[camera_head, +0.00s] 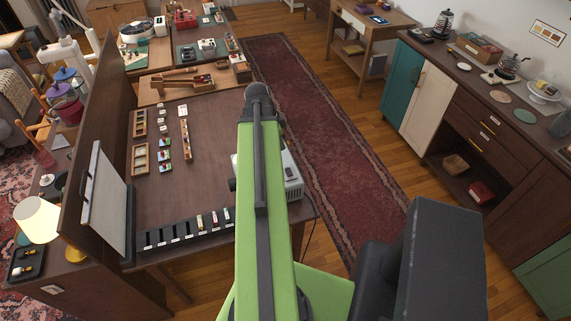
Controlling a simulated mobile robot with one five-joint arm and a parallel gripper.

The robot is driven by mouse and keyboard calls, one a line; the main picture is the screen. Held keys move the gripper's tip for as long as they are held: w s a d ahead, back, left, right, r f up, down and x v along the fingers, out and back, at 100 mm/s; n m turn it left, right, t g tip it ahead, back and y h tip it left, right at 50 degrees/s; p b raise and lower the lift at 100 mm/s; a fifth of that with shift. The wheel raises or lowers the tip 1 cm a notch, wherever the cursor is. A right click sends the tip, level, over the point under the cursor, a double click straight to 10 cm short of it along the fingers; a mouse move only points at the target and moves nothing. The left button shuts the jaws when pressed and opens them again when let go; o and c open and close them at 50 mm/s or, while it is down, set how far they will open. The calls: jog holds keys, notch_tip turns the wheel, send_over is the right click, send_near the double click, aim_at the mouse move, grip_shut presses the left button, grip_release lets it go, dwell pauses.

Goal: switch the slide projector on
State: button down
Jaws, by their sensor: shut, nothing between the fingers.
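The slide projector, a pale grey box (293,181), stands near the right end of the brown table (205,195). My green arm crosses in front of it and hides its middle. A small dark part shows on its top, and a dark round part, perhaps its lens, sticks out on the left side of my arm. I cannot make out a switch or whether a lamp is lit. A pale screen panel (105,200) stands at the table's left end. My gripper does not show; the far end of my arm hides what lies beyond its round joint.
A black slotted rack (185,231) with several slides lies along the table's front edge. Wooden trays (139,159) and small slide pieces lie further back left. A red rug (310,120) runs beyond the table. A dark sideboard (470,110) stands at the right.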

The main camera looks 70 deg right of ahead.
aim_at(289, 169)
jog(key=b+x, duration=0.9)
jog(key=w+b+x, duration=0.1)
jog(key=b+x, duration=0.3)
jog(key=x, duration=0.1)
jog(key=shift+a+f+b, duration=0.2)
jog(key=shift+a+b, duration=0.05)
jog(key=shift+b, duration=0.1)
jog(key=shift+r, duration=0.15)
